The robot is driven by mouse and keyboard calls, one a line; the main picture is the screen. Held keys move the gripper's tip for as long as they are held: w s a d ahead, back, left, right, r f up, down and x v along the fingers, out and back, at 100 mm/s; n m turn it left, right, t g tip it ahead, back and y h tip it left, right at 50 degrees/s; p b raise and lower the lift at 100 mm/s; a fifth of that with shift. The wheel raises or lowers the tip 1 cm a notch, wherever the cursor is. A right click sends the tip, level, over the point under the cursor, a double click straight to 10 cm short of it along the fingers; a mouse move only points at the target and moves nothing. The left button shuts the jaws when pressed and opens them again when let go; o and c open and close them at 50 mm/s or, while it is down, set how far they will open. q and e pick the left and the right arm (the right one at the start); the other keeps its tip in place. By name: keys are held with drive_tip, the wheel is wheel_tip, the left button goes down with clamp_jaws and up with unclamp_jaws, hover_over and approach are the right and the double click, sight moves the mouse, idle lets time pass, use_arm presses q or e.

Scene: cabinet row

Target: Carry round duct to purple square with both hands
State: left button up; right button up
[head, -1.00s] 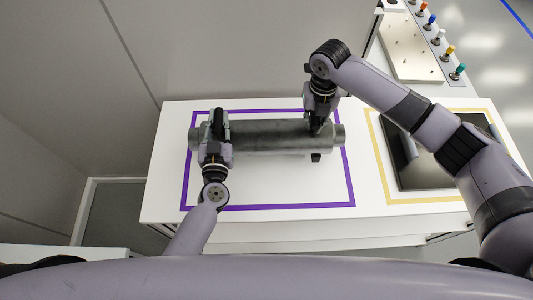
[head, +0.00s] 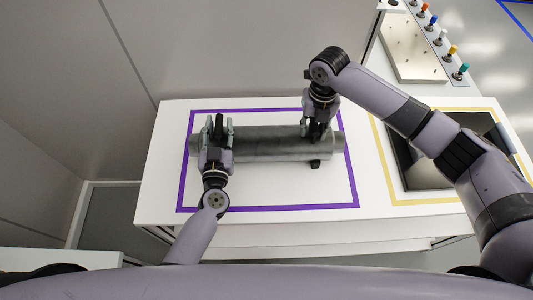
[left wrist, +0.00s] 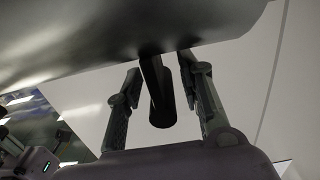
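The grey round duct (head: 270,143) lies lengthwise across the purple square (head: 268,208) on the white table in the head view. Its two ends come close to the square's side lines. My left gripper (head: 219,128) is at the duct's left part. In the left wrist view its fingers (left wrist: 158,95) are spread, with a dark handle (left wrist: 162,105) of the duct between them and gaps on both sides. My right gripper (head: 318,132) is at the duct's right part; its finger gap is too unclear to judge. A small dark part (head: 315,164) shows below the duct near it.
A grey wall (head: 230,50) stands close behind the table. The square's front part is bare.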

use_arm(q)
drive_tip(key=shift+w, duration=0.1)
use_arm(e)
drive_tip(key=shift+o, duration=0.4)
drive_tip(key=shift+w, duration=0.1)
drive_tip(key=shift+r, duration=0.1)
use_arm(q)
drive_tip(key=s, duration=1.2)
drive_tip(key=shift+d, duration=0.15)
use_arm(e)
wheel_tip(320, 180, up, 12)
drive_tip(key=shift+f, duration=0.1)
use_arm(q)
drive_tip(key=shift+f, duration=0.1)
use_arm(e)
drive_tip(key=shift+f, duration=0.1)
